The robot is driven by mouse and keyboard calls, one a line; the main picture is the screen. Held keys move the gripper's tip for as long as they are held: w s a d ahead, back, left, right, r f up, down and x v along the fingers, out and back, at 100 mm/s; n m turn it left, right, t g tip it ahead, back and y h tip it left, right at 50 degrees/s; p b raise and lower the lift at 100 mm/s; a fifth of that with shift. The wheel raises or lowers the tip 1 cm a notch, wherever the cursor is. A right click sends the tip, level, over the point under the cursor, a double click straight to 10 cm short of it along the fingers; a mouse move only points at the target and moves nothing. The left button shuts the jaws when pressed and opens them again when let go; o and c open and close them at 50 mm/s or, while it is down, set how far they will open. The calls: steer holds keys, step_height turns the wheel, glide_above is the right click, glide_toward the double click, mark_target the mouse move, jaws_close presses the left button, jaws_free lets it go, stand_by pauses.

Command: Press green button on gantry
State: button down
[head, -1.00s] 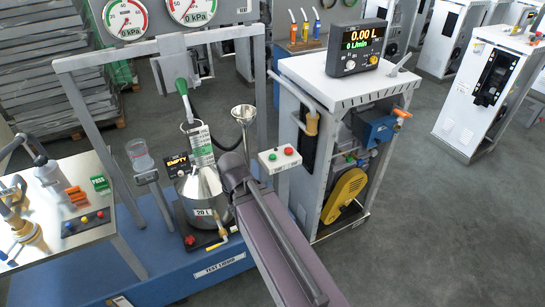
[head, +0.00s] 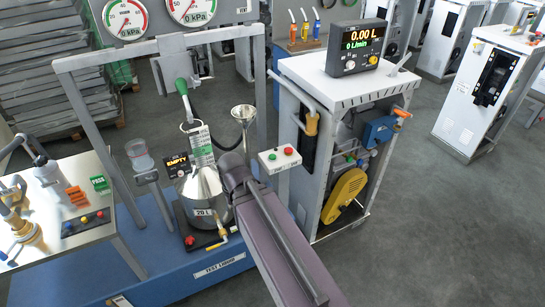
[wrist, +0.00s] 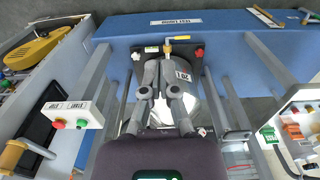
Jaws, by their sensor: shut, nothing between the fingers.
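The gantry (head: 157,47) is a grey frame over a blue base. A white button box (head: 280,160) on a post at its right carries a green button (head: 271,157) on the left and a red button (head: 288,151) on the right. In the wrist view the box is at left, with the green button (wrist: 81,123) right of the red one (wrist: 57,124). My gripper (wrist: 160,72) is shut and empty, seen over the steel can, apart from the buttons. In the head view my arm hides the gripper.
The steel can (head: 202,191) marked 20 L stands on the blue base (head: 185,279), close to my gripper. A nozzle (head: 182,87) hangs above it. A white dispenser (head: 345,88) stands to the right. Open floor lies at front right.

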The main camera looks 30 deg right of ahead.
stand_by(0.4)
steer(key=m+t+y+b, duration=0.1)
steer(key=m+t+b, duration=0.4)
steer(key=m+t, duration=0.35)
glide_above(273, 156)
steer(key=shift+r+n+t, duration=0.3)
steer(key=shift+n+t, duration=0.05)
steer(key=shift+s+f, duration=0.1)
steer(key=shift+f, duration=0.05)
step_height(273, 156, down, 9)
steer(key=b, duration=0.9)
steer(key=shift+r, duration=0.2)
